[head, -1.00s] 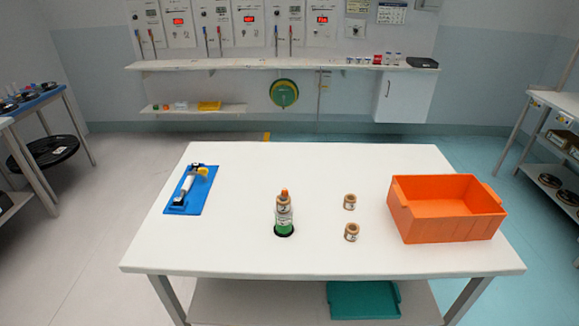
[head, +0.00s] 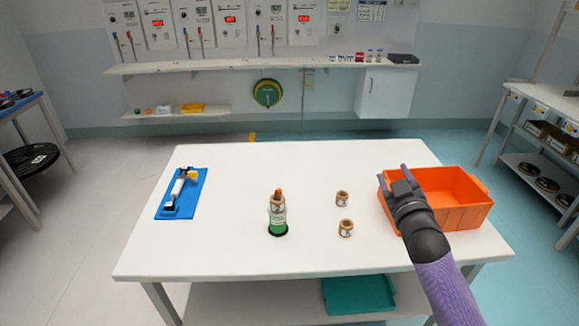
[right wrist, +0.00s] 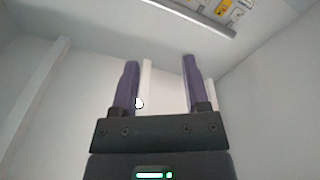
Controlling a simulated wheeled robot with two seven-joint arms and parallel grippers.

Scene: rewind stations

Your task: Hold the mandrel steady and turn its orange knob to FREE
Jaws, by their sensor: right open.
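The mandrel (head: 278,216) stands upright near the middle of the white table on a dark round base. Its lower part is green, its middle is pale with dark marks, and its orange knob (head: 278,191) is on top. The knob's setting is too small to read. My right gripper (head: 394,178) is open and empty, raised in front of the orange bin, well to the right of the mandrel. Its two fingers stand apart in the right wrist view (right wrist: 158,85). My left gripper is not in view.
Two small brown rolls (head: 342,198) (head: 346,228) stand between the mandrel and the orange bin (head: 462,215). A blue mat (head: 163,209) with a white, black and yellow tool lies at the table's left. A teal tray (head: 358,295) is on the lower shelf. The table's back middle is clear.

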